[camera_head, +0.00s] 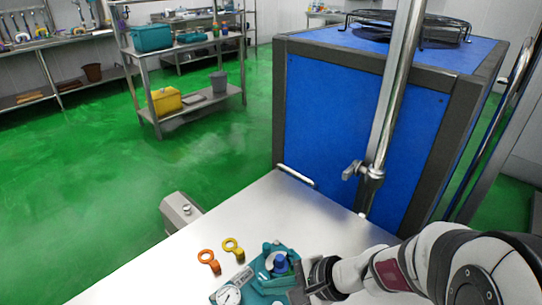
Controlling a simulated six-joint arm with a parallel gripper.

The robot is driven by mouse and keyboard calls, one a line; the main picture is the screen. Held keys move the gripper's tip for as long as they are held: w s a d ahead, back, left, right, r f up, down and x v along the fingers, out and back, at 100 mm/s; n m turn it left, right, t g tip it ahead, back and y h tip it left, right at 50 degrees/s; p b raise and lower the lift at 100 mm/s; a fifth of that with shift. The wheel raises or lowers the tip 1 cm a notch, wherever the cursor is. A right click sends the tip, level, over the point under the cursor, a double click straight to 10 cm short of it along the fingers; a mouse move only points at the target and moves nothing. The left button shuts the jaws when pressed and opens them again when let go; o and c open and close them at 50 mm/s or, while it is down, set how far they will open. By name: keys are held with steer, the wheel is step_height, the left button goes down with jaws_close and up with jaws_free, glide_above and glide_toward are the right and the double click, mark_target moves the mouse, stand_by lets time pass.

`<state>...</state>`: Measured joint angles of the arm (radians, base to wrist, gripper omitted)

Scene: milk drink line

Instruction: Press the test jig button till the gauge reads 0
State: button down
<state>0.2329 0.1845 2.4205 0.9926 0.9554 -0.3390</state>
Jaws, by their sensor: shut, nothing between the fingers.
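The teal test jig (258,277) stands on the steel table at the bottom of the head view. A blue knob-like button (281,266) sits on a pale round part of the jig. A round white gauge (229,295) is at the jig's front left; its dial is too small to read. My gripper (300,285) is low at the jig's right side, close to the blue button. Its fingers are shut and hold nothing. I cannot tell whether they touch the jig. The frame's bottom edge cuts off part of the jig.
An orange ring-headed piece (207,259) and a yellow one (233,246) lie left of the jig on the steel table (285,215). A metal pole (392,105) rises at the table's right edge, before a large blue cabinet (340,125). The table's middle is clear.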

steer(key=w+d+f+m, duration=0.1)
steer(key=w+d+f+m+t, duration=0.1)
steer(key=w, duration=0.1)
steer(key=shift+f, duration=0.35)
glide_above(283, 303)
steer(key=s, duration=0.2)
steer(key=shift+w+a+f, duration=0.1)
steer(key=shift+w+f, duration=0.05)
steer(key=shift+f, duration=4.25)
steer(key=shift+f, duration=0.4)
steer(key=shift+f, duration=0.45)
steer(key=shift+r, duration=0.9)
